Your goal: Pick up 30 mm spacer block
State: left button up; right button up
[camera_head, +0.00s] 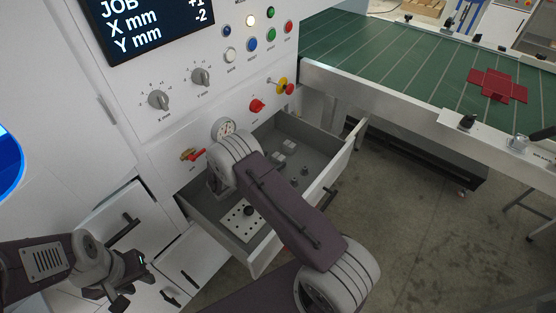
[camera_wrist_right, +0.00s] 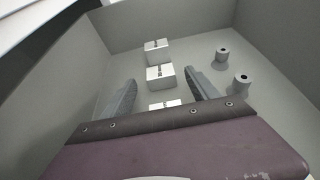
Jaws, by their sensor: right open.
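Three pale spacer blocks stand in a row on the drawer floor: a far block (camera_wrist_right: 156,46), a middle block (camera_wrist_right: 160,76) and a near block (camera_wrist_right: 165,105), mostly hidden by my wrist. I cannot read which one is the 30 mm block. In the head view, small blocks (camera_head: 290,145) show in the open drawer. My right gripper (camera_wrist_right: 161,76) is open, its two fingers apart on either side of the row, with nothing held. In the head view my right arm hides it. My left gripper (camera_head: 136,268) hangs at the lower left, away from the drawer; its jaws are unclear.
Two grey cylinders (camera_wrist_right: 222,57) stand right of the blocks. The drawer (camera_head: 352,146) has raised walls all round. A white plate with holes (camera_head: 236,222) lies at its near end. The panel with knobs (camera_head: 200,76) rises behind; a green table (camera_head: 400,60) is at right.

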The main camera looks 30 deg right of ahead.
aim_at(276, 159)
jog(key=x, duration=0.3)
jog(key=shift+d+f, duration=0.1)
jog(key=shift+f, duration=0.1)
jog(key=shift+w+d+f, duration=0.1)
jog(key=shift+w+d, duration=0.1)
jog(key=shift+d, duration=0.1)
jog(key=shift+s, duration=0.1)
jog(key=c, duration=0.3)
grip_shut()
notch_tip(276, 159, up, 5)
jog(key=shift+f+p, duration=0.2)
jog(key=shift+p, duration=0.3)
jog(key=s+d+r+p, duration=0.1)
jog(key=s+d+r, duration=0.3)
jog(key=d, duration=0.6)
notch_tip(276, 159, up, 2)
jog(key=shift+s+d+r+p, duration=0.25)
jog(key=shift+d+p, duration=0.05)
jog(key=shift+d, duration=0.05)
